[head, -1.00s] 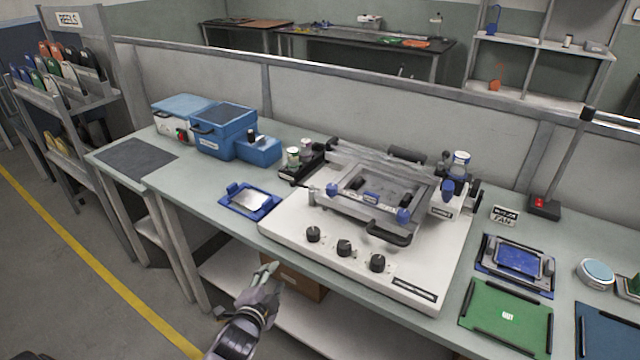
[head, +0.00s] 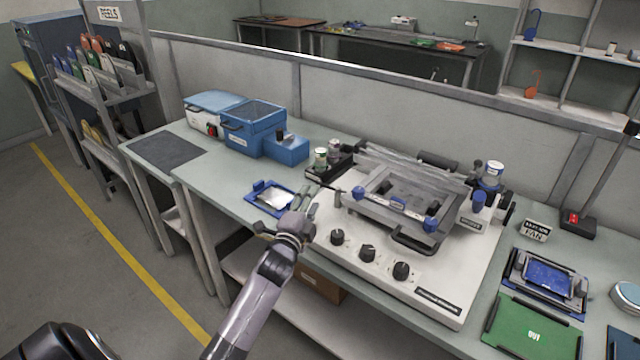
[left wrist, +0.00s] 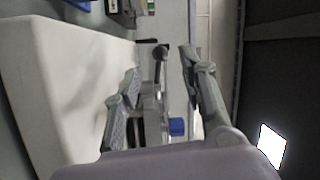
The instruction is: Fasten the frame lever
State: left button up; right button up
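The printing machine (head: 440,275) has a white base, and a grey frame (head: 385,205) lies across its top. Blue knobs (head: 431,224) sit on the frame's front bar, one near each end. My left gripper (head: 304,198) is at the machine's left front corner, left of the frame. In the left wrist view its two fingers (left wrist: 160,68) are apart. A thin lever with a black end (left wrist: 161,52) shows in the gap between them, and a blue knob (left wrist: 177,127) shows nearer the palm. I cannot tell whether the fingers touch the lever. My right gripper is not in view.
A blue tray (head: 272,198) lies just behind and left of my left gripper. Black dials (head: 368,253) line the machine's front. Blue boxes (head: 254,130) stand at the back left.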

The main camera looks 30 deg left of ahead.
aim_at(320, 183)
pick_arm(q)
jog(key=x, duration=0.7)
jog(key=shift+w, duration=0.15)
jog(key=shift+c, duration=0.4)
grip_shut()
